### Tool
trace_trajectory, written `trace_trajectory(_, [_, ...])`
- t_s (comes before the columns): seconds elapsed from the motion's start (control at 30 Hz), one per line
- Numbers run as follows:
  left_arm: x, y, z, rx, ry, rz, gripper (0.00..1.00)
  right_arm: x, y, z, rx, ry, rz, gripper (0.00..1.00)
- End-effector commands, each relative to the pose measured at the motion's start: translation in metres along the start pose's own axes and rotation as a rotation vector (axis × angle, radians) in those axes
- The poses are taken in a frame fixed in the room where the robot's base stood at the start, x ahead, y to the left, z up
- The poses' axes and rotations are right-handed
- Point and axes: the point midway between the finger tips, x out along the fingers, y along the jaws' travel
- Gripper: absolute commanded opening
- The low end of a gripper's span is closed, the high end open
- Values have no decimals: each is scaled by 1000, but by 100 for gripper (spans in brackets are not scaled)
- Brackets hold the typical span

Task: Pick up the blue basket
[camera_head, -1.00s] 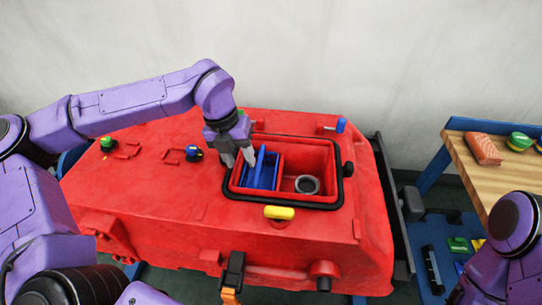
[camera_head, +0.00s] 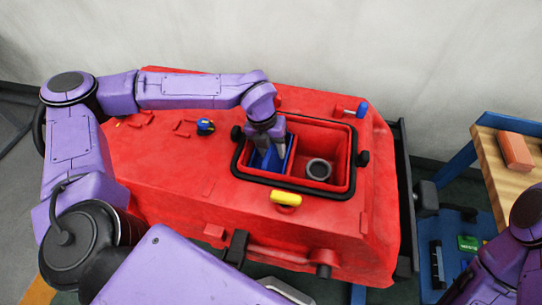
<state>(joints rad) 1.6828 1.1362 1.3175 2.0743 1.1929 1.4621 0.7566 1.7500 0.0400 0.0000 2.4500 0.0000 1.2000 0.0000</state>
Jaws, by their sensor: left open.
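The blue basket (camera_head: 286,160) sits in the left part of the open rectangular tank opening, which has a black rim (camera_head: 295,191), in the red scrubber (camera_head: 170,185). My left gripper (camera_head: 268,152) points down into the opening at the basket. Its fingers are open and overlap the basket's upper part; I cannot tell if they touch it. The gripper hides part of the basket. My right gripper is not in view; only part of my right arm shows at the lower right.
A grey ring-shaped port (camera_head: 319,169) lies in the right part of the opening. A yellow handle (camera_head: 286,198) is in front of the rim. Blue knobs (camera_head: 205,126) and (camera_head: 362,110) stand on the scrubber top. A wooden-topped table (camera_head: 497,165) with an orange block (camera_head: 515,151) stands at right.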

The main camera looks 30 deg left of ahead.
Motion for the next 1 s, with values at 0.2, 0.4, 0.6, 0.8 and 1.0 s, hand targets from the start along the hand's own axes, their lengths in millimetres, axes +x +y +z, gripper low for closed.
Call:
trace_trajectory(0.2, [0,0,0,2,-1,0,31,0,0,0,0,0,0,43])
trace_trajectory(0.4, [0,0,0,1,-1,0,0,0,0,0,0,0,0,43])
trace_trajectory(0.6, [-1,0,1,1,-1,0,0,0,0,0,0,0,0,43])
trace_trajectory(0.8, [-16,-4,1,1,-3,-1,0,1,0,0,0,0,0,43])
trace_trajectory(1.0, [-57,-12,2,2,-6,-2,0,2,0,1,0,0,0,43])
